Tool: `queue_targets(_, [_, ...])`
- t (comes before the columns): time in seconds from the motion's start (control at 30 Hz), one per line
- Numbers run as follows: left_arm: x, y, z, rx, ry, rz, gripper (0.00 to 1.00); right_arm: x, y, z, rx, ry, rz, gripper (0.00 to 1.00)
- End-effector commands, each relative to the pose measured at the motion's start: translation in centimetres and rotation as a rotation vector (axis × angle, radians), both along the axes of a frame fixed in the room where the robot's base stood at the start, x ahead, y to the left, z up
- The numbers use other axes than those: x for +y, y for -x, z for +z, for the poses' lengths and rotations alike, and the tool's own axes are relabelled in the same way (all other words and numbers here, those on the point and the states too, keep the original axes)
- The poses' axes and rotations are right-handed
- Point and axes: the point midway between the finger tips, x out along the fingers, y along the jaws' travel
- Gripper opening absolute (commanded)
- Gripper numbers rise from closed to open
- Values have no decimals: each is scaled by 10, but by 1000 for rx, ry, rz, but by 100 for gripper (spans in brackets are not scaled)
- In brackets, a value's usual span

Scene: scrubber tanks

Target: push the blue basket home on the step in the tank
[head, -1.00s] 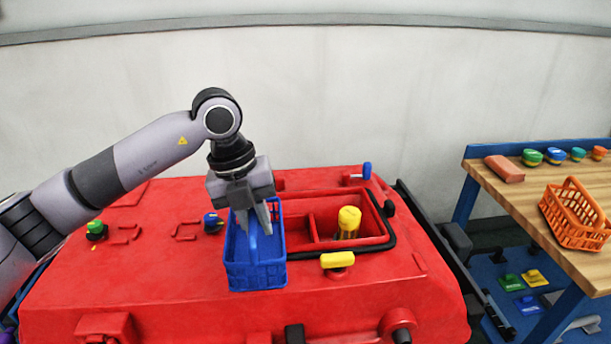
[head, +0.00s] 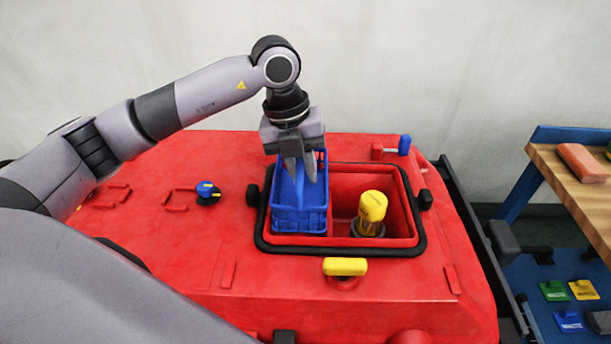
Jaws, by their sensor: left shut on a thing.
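My left gripper (head: 301,172) is shut on the handle of the blue basket (head: 299,217), above the tank opening. The basket is upright in the left part of the opening of the red tank (head: 219,265). Its lower part is hidden by the opening's near edge, so I cannot see the step or whether the basket touches it. My right gripper is not in view.
A yellow-capped float (head: 373,208) stands in the right part of the opening. A black seal (head: 400,249) rings the opening. A yellow latch (head: 345,267) is in front, and a blue knob (head: 205,190) is to the left. A wooden bench (head: 562,183) stands at right.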

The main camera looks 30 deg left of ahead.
Motion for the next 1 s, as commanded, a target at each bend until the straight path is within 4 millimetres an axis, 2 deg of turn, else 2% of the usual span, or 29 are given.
queue_targets(0.03, [0, 0, -8, -1, 0, 1, 0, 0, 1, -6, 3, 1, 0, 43])
queue_targets(0.37, [0, 0, -24, 0, 0, 1, 0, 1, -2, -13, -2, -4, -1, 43])
queue_targets(0.7, [-1, 1, -56, -1, 1, 1, 0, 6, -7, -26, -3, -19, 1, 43])
queue_targets(1.0, [-1, 1, -62, -1, 1, 1, 0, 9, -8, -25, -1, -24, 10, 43])
